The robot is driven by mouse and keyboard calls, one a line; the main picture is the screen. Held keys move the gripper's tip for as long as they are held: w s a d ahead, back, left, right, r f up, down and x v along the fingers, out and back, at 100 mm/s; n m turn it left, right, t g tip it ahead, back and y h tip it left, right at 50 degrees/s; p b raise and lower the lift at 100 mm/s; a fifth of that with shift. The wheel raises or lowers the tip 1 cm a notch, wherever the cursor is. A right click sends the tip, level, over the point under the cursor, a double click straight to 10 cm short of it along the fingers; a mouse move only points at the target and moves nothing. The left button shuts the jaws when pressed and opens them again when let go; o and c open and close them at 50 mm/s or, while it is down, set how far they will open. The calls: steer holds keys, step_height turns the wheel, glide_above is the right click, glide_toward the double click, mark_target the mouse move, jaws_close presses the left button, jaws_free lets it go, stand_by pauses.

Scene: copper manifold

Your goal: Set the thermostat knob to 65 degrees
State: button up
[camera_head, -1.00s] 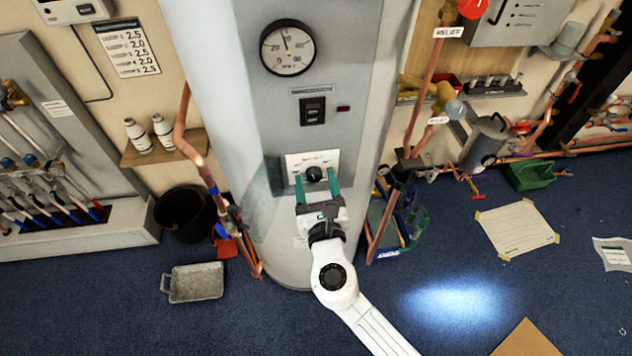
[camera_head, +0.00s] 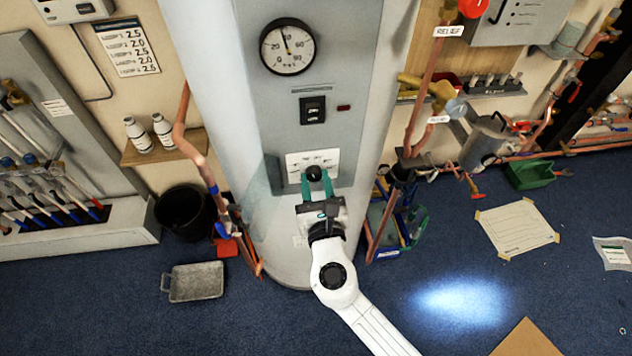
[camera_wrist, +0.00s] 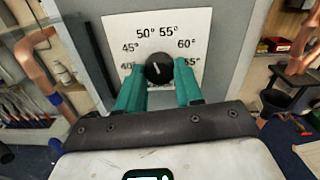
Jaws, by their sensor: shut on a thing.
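The black round thermostat knob (camera_head: 314,173) sits on a white dial plate (camera_head: 299,160) on the front of the grey tank. My gripper (camera_head: 316,181) is shut on it, one teal finger at each side. The dial plate (camera_wrist: 120,40) reads 40 and 45 at left, 50 and 55 at top, 60 at right. The lowest right label is partly hidden by a finger.
A round gauge (camera_head: 288,46) and a small black display (camera_head: 312,109) are above the dial on the tank (camera_head: 245,215). Copper pipes (camera_head: 188,135) rise to the left and right of the tank. A black bucket (camera_head: 183,212) and a metal tray (camera_head: 196,282) are on the floor at left.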

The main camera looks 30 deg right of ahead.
steer(key=m+b, duration=0.3)
steer(key=m, duration=0.1)
steer(key=shift+f, duration=0.2)
steer(key=m+b, duration=0.4)
steer(key=m, duration=0.2)
steer(key=shift+b, duration=0.3)
steer(key=m+b, duration=0.4)
steer(key=m, duration=0.2)
steer(key=shift+m+b, duration=0.3)
steer(key=shift+m, duration=0.1)
steer(key=shift+r+m+b, duration=0.15)
steer(key=shift+m+b, duration=1.3)
steer(key=shift+m, duration=0.85)
steer(key=o, duration=1)
steer(key=shift+o, duration=0.2)
